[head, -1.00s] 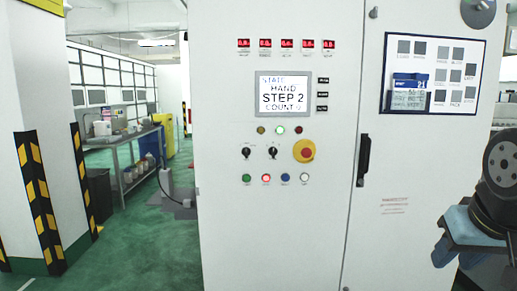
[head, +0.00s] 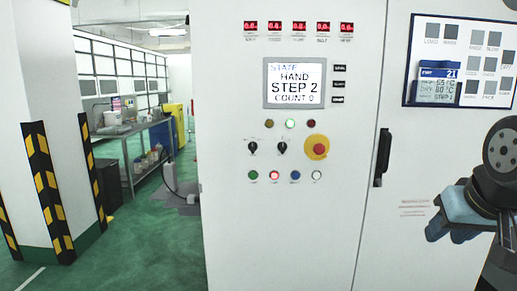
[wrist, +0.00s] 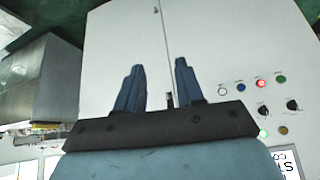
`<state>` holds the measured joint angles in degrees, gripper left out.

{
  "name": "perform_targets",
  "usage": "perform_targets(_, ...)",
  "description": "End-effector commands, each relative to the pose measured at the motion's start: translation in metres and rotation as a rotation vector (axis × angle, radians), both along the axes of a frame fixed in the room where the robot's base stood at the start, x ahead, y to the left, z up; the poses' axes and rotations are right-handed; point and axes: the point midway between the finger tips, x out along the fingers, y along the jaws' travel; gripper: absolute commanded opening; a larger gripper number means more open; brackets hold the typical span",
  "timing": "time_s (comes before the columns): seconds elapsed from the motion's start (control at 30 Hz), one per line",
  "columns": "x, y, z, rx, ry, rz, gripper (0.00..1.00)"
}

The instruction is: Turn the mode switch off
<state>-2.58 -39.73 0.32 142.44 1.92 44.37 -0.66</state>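Two black rotary switches, a left one (head: 252,148) and a right one (head: 282,147), sit on the white cabinet front under its screen. Their labels are too small to read, so I cannot tell which is the mode switch. In the wrist view, turned about upside down, the switches show as a right one (wrist: 292,104) and a left one (wrist: 262,110). The screen (head: 294,83) reads STATE, HAND, STEP 2, COUNT 0. My gripper (wrist: 160,78) is open and empty, its two blue fingers apart. In the head view it is at the right, well away from the switches.
A red emergency button (head: 318,149) on a yellow plate is right of the switches. Push buttons (head: 275,175) sit below, lamps above. A black door handle (head: 383,157) sticks out between the panel and my gripper. A striped pillar (head: 50,140) stands left; green floor lies between.

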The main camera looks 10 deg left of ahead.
Motion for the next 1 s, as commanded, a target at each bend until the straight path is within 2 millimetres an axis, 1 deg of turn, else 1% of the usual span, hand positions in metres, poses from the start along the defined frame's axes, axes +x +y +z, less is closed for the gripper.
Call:
perform_targets(0.03, 0.017, 0.011, 0.001, 0.012, -0.031, 0.029, 0.37)
perform_targets(0.17, 0.070, 0.048, 0.009, 0.056, -0.162, 0.106, 0.37)
perform_targets(0.2, 0.086, 0.061, 0.012, 0.073, -0.204, 0.125, 0.37)
perform_targets(0.27, 0.109, 0.080, 0.015, 0.094, -0.266, 0.153, 0.37)
perform_targets(0.3, 0.123, 0.094, 0.018, 0.108, -0.307, 0.169, 0.37)
perform_targets(0.37, 0.143, 0.114, 0.021, 0.129, -0.370, 0.189, 0.37)
perform_targets(0.4, 0.155, 0.128, 0.023, 0.143, -0.412, 0.200, 0.37)
perform_targets(0.47, 0.172, 0.148, 0.025, 0.161, -0.471, 0.215, 0.37)
perform_targets(0.5, 0.182, 0.162, 0.026, 0.173, -0.511, 0.222, 0.37)
perform_targets(0.6, 0.205, 0.196, 0.028, 0.199, -0.612, 0.233, 0.37)
perform_targets(0.73, 0.227, 0.239, 0.028, 0.224, -0.740, 0.236, 0.37)
perform_targets(0.9, 0.241, 0.294, 0.021, 0.238, -0.905, 0.226, 0.37)
perform_targets(1.0, 0.242, 0.324, 0.015, 0.238, -1.003, 0.212, 0.37)
